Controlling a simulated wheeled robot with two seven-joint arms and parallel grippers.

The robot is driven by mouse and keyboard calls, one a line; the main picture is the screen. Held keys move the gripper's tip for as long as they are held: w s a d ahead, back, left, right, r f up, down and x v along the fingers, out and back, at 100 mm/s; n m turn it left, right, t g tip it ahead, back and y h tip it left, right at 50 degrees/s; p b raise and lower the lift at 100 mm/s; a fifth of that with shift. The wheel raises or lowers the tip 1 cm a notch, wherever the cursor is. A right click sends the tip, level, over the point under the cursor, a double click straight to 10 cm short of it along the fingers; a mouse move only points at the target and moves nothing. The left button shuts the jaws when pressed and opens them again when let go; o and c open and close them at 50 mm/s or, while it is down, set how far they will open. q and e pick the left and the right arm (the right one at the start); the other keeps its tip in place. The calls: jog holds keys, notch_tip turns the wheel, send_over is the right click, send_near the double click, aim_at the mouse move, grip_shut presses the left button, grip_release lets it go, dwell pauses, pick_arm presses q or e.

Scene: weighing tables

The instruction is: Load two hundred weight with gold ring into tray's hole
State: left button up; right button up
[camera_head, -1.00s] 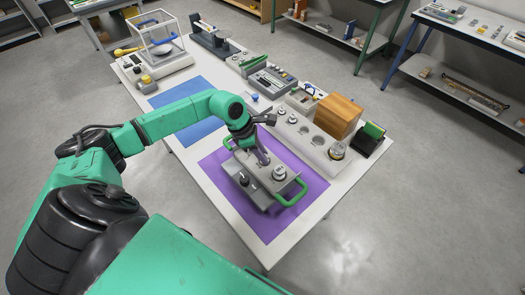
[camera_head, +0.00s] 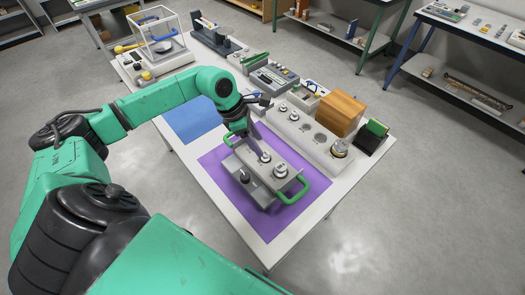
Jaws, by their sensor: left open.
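The grey tray (camera_head: 263,190) with green handles lies on the purple mat (camera_head: 217,178). Silver knobbed weights stand in it: one near the middle (camera_head: 265,157), one to its right (camera_head: 280,171), and a darker one toward the front left (camera_head: 245,177). I cannot make out a gold ring on any of these. My left gripper (camera_head: 258,152) is open, pointing down just behind the middle weight, close to it; whether they touch is unclear. My right gripper is not in view.
A pale weight block (camera_head: 326,154) behind the tray holds several weights, one (camera_head: 340,148) with a brownish-gold tint, and shows empty holes. A wooden box (camera_head: 340,114) and a black holder (camera_head: 371,138) stand behind it. The blue mat (camera_head: 190,122) is clear.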

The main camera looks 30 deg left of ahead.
pick_arm(q)
jog(key=b+v, duration=0.1)
jog(key=v, duration=0.6)
jog(key=shift+b, duration=0.3)
